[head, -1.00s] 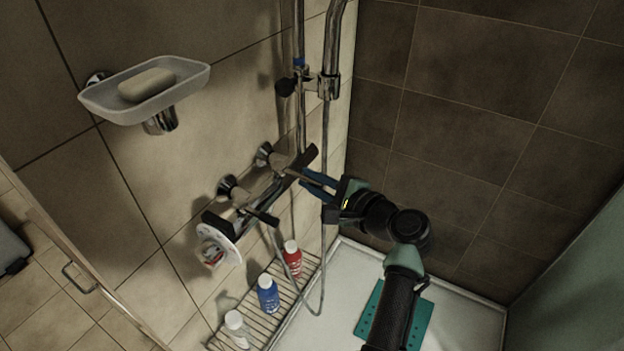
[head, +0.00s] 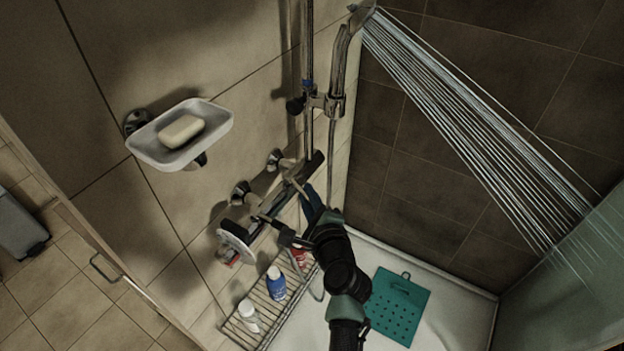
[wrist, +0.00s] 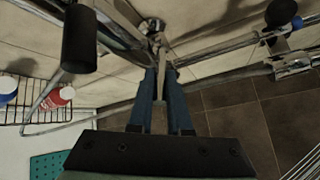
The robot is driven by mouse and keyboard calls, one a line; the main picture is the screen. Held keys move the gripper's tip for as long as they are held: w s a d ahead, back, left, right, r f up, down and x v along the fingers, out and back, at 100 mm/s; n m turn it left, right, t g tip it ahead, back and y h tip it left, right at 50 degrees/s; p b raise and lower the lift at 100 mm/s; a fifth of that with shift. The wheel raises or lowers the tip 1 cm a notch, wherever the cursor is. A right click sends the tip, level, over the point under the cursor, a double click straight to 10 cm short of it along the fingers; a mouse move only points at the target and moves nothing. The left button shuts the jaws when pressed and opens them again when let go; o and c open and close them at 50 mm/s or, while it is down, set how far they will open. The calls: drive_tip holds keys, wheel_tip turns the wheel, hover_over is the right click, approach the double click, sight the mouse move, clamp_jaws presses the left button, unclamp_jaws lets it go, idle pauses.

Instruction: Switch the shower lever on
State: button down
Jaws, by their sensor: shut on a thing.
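The chrome shower mixer bar (head: 268,228) with black ends is fixed to the left tiled wall. A thin shower lever (head: 297,183) sticks out near its right end. My gripper (head: 307,193) comes from the lower right and its blue fingers reach this lever. In the wrist view, my gripper (wrist: 163,74) is shut on the thin metal lever (wrist: 168,82), which shows between the fingertips. The shower head (head: 362,14) is at the top edge, and water (head: 470,125) streams from it down to the right.
A wire rack (head: 265,313) with several bottles stands below the mixer. A soap dish (head: 160,153) is on the wall at upper left. The shower hose and riser rail (head: 309,60) run close to the gripper. A teal mat (head: 412,325) lies on the white tray.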

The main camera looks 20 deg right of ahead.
drive_tip(key=shift+s+a+m+h+p, duration=0.1)
drive_tip(key=shift+a+m+h+p, duration=0.2)
drive_tip(key=shift+h+p, duration=0.25)
drive_tip(key=shift+a+m+h+p, duration=0.15)
drive_tip(key=shift+m+h+p, duration=0.3)
drive_tip(key=shift+p, duration=0.2)
drive_tip(key=c, duration=0.9)
unclamp_jaws()
drive_tip(key=shift+o, duration=0.2)
drive_tip(key=shift+s, duration=0.1)
drive_tip(key=p+v, duration=0.5)
drive_tip(key=v, duration=0.7)
drive_tip(key=shift+s+a+r, duration=0.2)
drive_tip(key=shift+s+r, duration=0.05)
drive_tip(key=shift+s, duration=0.05)
